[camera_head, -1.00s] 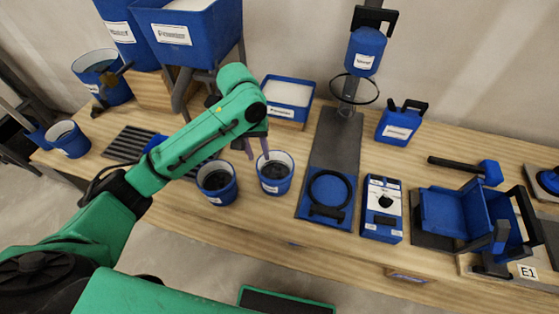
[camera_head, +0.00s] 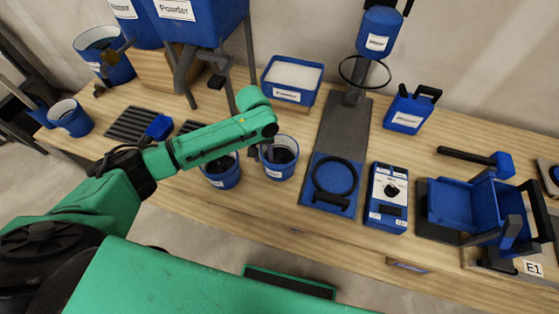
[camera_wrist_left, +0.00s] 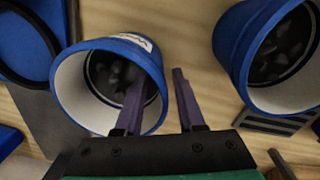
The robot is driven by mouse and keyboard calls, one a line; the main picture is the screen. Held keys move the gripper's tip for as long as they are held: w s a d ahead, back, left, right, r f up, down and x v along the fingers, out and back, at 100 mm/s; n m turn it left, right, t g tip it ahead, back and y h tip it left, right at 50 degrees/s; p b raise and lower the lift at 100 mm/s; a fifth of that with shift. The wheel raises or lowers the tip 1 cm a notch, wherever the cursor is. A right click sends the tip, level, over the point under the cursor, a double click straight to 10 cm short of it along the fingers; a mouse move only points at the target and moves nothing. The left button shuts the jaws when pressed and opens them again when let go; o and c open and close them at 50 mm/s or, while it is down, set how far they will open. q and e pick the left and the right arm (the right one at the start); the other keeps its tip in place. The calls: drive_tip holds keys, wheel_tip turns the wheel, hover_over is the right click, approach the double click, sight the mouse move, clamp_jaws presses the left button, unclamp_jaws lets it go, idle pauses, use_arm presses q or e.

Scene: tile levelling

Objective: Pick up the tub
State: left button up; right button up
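A blue tub (camera_head: 280,168) with a white inner wall and dark lumps inside stands on the wooden bench; it also shows in the left wrist view (camera_wrist_left: 72,90). A second, similar tub (camera_head: 224,178) stands just left of it in the head view and at the right in the wrist view (camera_wrist_left: 240,45). My left gripper (camera_wrist_left: 158,85) is open at the first tub's rim. In the wrist view one purple finger overlaps the tub's opening and the other lies outside the rim. Contact with the wall cannot be told. My right gripper is not in view.
Right of the tubs are a blue base with a black ring (camera_head: 318,196), a blue control box (camera_head: 387,214) and a blue hinged holder (camera_head: 450,205). A tray of white powder (camera_head: 290,92) stands behind. More tubs stand at the left (camera_head: 70,118). The bench's front strip is clear.

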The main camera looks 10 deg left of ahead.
use_arm(q)
clamp_jaws()
drive_tip(key=shift+w+r, duration=0.1)
idle(1.2)
